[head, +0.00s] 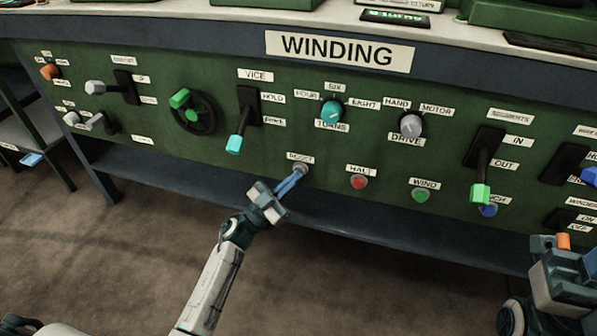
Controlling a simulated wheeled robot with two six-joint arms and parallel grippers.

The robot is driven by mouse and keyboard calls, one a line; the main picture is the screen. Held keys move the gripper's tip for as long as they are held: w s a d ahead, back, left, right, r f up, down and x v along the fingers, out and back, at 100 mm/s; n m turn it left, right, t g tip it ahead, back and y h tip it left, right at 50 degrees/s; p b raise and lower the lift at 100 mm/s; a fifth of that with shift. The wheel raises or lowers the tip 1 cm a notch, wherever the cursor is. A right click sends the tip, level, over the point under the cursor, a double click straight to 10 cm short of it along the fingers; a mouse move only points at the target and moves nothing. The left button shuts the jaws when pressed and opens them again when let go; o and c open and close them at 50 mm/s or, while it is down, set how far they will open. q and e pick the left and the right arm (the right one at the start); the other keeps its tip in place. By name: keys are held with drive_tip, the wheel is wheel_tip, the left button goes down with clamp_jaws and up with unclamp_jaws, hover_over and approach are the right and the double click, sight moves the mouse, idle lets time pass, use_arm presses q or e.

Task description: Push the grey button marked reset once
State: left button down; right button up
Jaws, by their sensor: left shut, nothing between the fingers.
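The grey reset button (301,168) sits on the green panel, just below its small label reading RESET (300,158). My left gripper (294,178) is shut and empty. Its blue fingertips reach up to the button's lower left edge and overlap it in the picture. I cannot tell whether they touch the button or whether it is pressed in. My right gripper (565,265) is at the lower right edge, partly cut off, and its fingers do not show clearly.
To the right are a red halt button (359,182), a green wind button (420,195) and a blue button (488,210). The vice lever with a cyan tip (234,144) hangs left of the reset button. A lever with a green tip (480,193) juts out at right.

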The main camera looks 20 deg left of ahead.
use_arm(q)
drive_tip(key=shift+s, duration=0.1)
idle(0.3)
drive_tip(key=shift+s+p, duration=0.6)
drive_tip(key=shift+s, duration=0.05)
drive_tip(key=s+p, duration=0.2)
drive_tip(key=s, duration=0.3)
drive_tip(key=shift+a+p, duration=0.1)
drive_tip(key=shift+p, duration=0.3)
idle(0.5)
